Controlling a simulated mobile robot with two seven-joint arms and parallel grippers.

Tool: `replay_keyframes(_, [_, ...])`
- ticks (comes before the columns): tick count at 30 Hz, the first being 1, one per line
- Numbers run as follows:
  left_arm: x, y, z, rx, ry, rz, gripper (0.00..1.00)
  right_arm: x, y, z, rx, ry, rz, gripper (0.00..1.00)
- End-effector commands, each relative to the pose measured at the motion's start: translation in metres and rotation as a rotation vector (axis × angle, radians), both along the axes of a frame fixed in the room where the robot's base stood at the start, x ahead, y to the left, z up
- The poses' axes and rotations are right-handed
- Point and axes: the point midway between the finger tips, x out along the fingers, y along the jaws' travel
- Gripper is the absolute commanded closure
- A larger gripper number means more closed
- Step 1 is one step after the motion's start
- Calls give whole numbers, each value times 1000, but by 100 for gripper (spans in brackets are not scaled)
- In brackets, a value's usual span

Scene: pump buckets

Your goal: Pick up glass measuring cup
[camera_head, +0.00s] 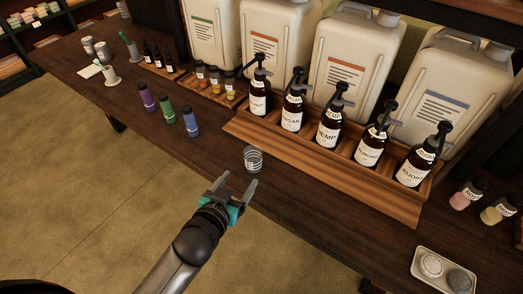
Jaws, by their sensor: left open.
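The small glass measuring cup (253,160) stands upright on the dark wooden table near its front edge, in front of the wooden bottle rack. It is clear with pale markings around it. My left gripper (236,187) is open, with its two fingers pointing up the picture toward the cup. The fingertips look just short of the cup, and nothing is between them. My right gripper is not in view.
Several brown pump bottles (328,127) stand in a wooden rack (323,168) behind the cup, before large white canisters (357,58). Purple, green and blue bottles (168,110) stand left. A white tray (444,268) lies right. Table around the cup is clear.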

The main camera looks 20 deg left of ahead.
Motion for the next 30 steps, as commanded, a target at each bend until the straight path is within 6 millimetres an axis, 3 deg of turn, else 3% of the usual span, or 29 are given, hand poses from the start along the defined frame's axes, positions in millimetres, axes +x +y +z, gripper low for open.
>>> replay_keyframes(5, [13,-1,-1,-1,-12,0,23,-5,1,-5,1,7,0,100])
replay_keyframes(13, [54,-4,-19,-1,-12,0,23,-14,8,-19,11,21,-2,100])
replay_keyframes(21, [87,-6,-33,-1,-10,0,23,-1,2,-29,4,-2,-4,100])
replay_keyframes(30, [103,-6,-42,-1,-11,0,23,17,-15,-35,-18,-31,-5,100])
